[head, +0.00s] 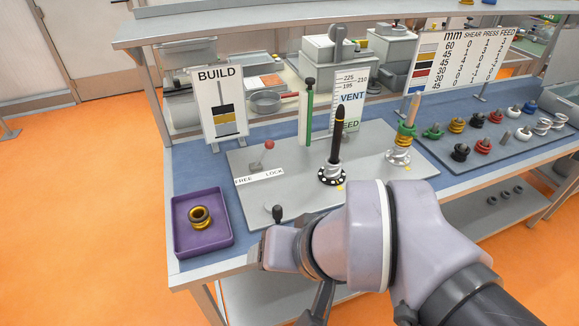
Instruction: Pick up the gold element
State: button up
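A gold element (199,216), a flanged ring with a dark hole, lies in the purple tray (181,244) at the left front of the bench. Another gold element (457,125) sits on the grey board at the right, among other coloured elements. My arm reaches in from the lower right, and its wrist is just right of the purple tray, apart from it. A dark part of my gripper (318,303) seems to show below the wrist. Its fingertips cannot be made out, and nothing is seen held.
A grey plate (250,203) carries a black-tipped shaft (338,140) with a pale screw element, a second shaft (411,108) with green and white elements, a red knob (269,144) and a black knob (278,213). A BUILD sign (217,92) stands behind.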

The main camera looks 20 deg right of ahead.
aim_at(455, 128)
jog(key=z, duration=1.8)
